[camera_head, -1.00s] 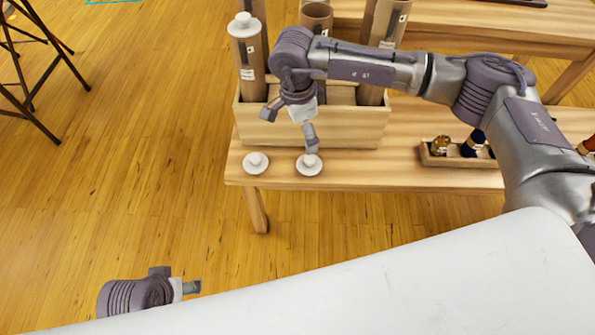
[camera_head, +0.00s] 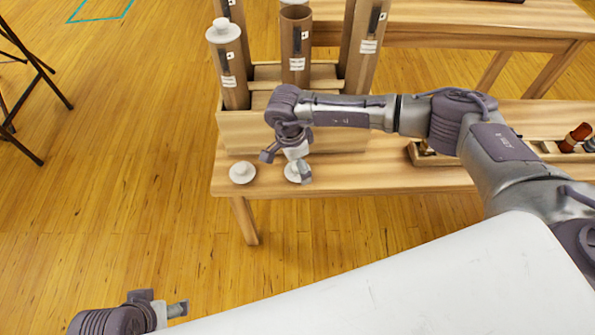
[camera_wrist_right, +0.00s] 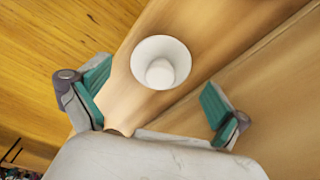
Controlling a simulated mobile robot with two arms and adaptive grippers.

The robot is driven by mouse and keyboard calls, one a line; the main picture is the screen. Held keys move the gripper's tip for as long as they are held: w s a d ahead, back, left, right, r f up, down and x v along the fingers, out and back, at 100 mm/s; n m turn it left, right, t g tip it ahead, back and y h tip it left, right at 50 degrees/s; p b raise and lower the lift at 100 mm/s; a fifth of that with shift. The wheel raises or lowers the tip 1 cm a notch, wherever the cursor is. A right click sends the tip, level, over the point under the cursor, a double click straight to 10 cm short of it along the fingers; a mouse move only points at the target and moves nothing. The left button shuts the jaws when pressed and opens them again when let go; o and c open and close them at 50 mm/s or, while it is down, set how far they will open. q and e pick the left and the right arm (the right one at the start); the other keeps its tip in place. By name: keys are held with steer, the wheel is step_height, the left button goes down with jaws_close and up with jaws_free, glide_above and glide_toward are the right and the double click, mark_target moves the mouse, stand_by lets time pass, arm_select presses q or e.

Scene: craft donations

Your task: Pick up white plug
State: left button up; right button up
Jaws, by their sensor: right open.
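Two white plugs lie on the wooden table near its front edge, a left one (camera_head: 242,173) and a right one (camera_head: 291,173). My right gripper (camera_head: 304,172) is over the right plug and partly hides it in the head view. In the right wrist view a white plug (camera_wrist_right: 160,62) with a round flange and a narrower knob lies between the spread teal-padded fingers of my right gripper (camera_wrist_right: 156,78), untouched by either finger. My left gripper (camera_head: 178,309) is low at the left, away from the table; its jaw opening is unclear.
A wooden box (camera_head: 235,130) with several cardboard tubes stands behind the plugs; one tube (camera_head: 230,70) is capped by another white plug (camera_head: 222,29). A low wooden tray (camera_head: 420,157) with small items is at right. A white surface (camera_head: 400,285) fills the foreground.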

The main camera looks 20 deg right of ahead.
steer(key=shift+f, duration=0.55)
steer(key=c, duration=0.9)
